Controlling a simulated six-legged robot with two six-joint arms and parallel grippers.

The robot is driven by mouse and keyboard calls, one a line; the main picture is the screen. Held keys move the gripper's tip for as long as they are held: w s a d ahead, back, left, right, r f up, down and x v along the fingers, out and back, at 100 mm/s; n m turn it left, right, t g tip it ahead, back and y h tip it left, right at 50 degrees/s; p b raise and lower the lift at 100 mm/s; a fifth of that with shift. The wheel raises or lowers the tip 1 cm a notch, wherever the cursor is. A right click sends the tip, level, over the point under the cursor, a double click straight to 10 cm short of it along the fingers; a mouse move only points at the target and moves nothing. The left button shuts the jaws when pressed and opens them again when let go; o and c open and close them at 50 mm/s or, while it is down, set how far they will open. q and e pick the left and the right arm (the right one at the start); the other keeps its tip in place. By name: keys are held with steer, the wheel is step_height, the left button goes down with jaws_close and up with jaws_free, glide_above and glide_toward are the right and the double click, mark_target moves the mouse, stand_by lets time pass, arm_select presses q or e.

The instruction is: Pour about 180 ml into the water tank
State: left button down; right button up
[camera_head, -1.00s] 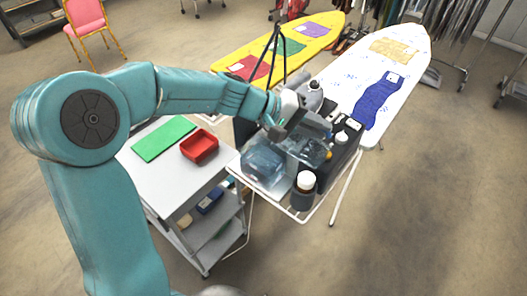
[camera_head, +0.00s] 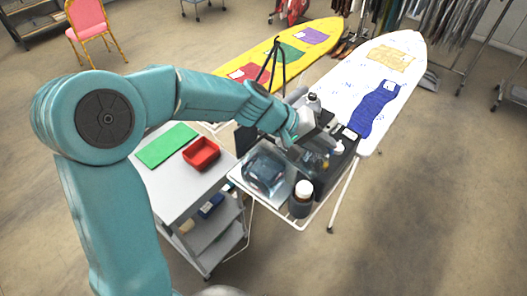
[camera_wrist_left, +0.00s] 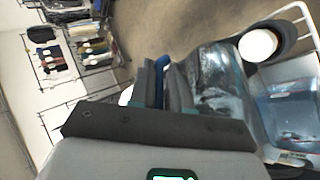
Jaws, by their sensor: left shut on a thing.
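My left gripper (camera_wrist_left: 163,85) is shut on a blue handle (camera_wrist_left: 159,80) of a clear jug (camera_wrist_left: 218,85), in the left wrist view. In the head view my left gripper (camera_head: 305,130) is over the rack end of the white ironing board, and the jug (camera_head: 312,160) is hard to make out against the dark things behind it. A clear, bluish water tank (camera_head: 263,172) stands on the rack, left of the jug; it also shows at the right of the left wrist view (camera_wrist_left: 290,112). I cannot tell the jug's tilt or the water levels. My right gripper is not in view.
A dark bottle with a white cap (camera_head: 303,192) stands at the rack's front edge, close to the tank. Dark containers (camera_head: 345,143) crowd the right side. A trolley (camera_head: 180,185) with a red tray (camera_head: 201,153) and green mat (camera_head: 167,145) stands left.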

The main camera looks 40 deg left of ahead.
arm_select(q)
steer(key=shift+s+d, duration=0.15)
steer(key=shift+r, duration=0.1)
steer(key=shift+w+d+f+y, duration=0.2)
steer(key=shift+f+y, duration=0.15)
steer(key=shift+y, duration=0.25)
steer(key=shift+d+f+m+g+y, duration=0.1)
steer(key=shift+d+m+g+y, duration=0.2)
steer(key=shift+d+g+y, duration=0.15)
steer(key=shift+s+d, duration=0.1)
steer(key=shift+d, duration=0.05)
steer(key=shift+w+f, duration=0.15)
steer(key=shift+w, duration=0.05)
steer(key=shift+y, duration=0.25)
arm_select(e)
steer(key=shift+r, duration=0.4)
arm_select(q)
steer(key=shift+s, duration=0.15)
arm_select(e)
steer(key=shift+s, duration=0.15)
